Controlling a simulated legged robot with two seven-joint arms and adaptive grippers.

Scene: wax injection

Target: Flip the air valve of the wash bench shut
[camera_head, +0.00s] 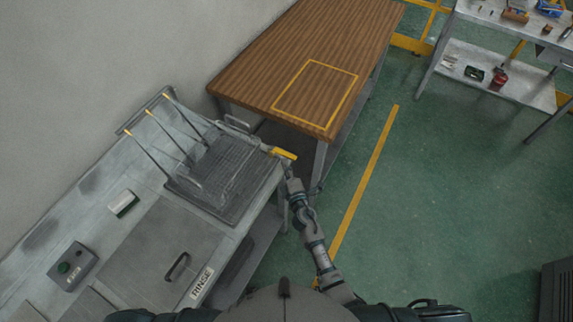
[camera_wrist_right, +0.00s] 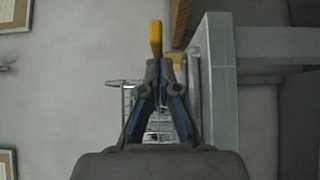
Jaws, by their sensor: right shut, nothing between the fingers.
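The wash bench (camera_head: 150,235) runs along the wall at the left of the head view. A yellow lever (camera_head: 284,153), which looks like its air valve handle, sticks out at the bench's right edge beside the wire basket. My right gripper (camera_head: 289,172) is at that edge, close to the lever. In the right wrist view my right gripper (camera_wrist_right: 158,66) is shut and empty, with the yellow lever (camera_wrist_right: 155,38) just beyond its fingertips. I cannot tell whether they touch. The valve body is hidden. My left gripper is not in view.
The bench also has a lid with a handle (camera_head: 177,267) and a control box (camera_head: 72,267). A wooden table (camera_head: 310,40) stands just behind.

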